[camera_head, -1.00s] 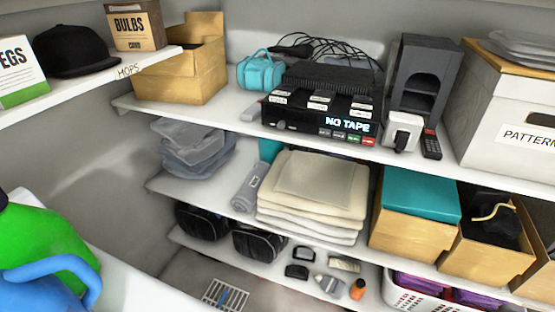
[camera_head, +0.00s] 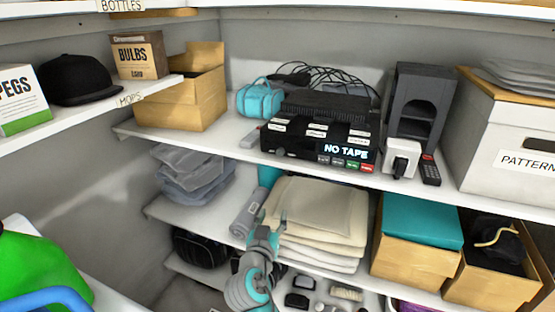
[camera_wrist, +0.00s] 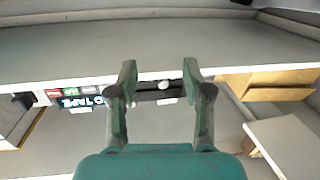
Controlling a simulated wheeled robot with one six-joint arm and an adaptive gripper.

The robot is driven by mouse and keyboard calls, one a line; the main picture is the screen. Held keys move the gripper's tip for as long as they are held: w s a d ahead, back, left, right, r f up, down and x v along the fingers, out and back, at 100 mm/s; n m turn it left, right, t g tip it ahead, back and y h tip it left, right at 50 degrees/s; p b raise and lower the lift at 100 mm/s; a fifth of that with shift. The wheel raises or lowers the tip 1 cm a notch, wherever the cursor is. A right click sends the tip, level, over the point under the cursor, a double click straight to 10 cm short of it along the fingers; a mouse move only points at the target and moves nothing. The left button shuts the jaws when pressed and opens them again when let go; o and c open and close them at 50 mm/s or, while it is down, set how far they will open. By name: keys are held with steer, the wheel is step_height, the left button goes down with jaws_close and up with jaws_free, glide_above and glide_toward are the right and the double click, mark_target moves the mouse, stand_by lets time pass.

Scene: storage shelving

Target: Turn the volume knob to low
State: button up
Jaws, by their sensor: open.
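A black tape player (camera_head: 318,133) sits on the upper shelf, its lit display (camera_head: 346,151) reading "NO TAPE". The small round volume knob (camera_head: 280,151) is at the left end of its front; its pointer is too small to read. My gripper (camera_head: 270,214) is below the player, in front of the folded cloths. In the wrist view, the picture is upside down and my gripper (camera_wrist: 159,72) has its two fingers spread and empty. The pale knob (camera_wrist: 164,85) appears between the fingers, apart from them.
A white plug adapter (camera_head: 402,157) and a remote (camera_head: 430,170) stand right of the player. A teal bag (camera_head: 259,98) and a cardboard box (camera_head: 182,101) are to its left. Cream folded cloths (camera_head: 320,215) fill the shelf below. The shelf edge runs just under the player.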

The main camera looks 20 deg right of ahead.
mark_target(279, 153)
steer(key=w+a+r+m+h, duration=0.1)
steer(key=w+r+m+h, duration=0.25)
steer(key=r, duration=0.85)
steer(key=shift+g+y, duration=0.25)
steer(key=shift+g, duration=0.15)
steer(key=x, duration=1.1)
steer(key=shift+w+a+f, duration=0.25)
steer(key=shift+a, duration=0.1)
jaws_close()
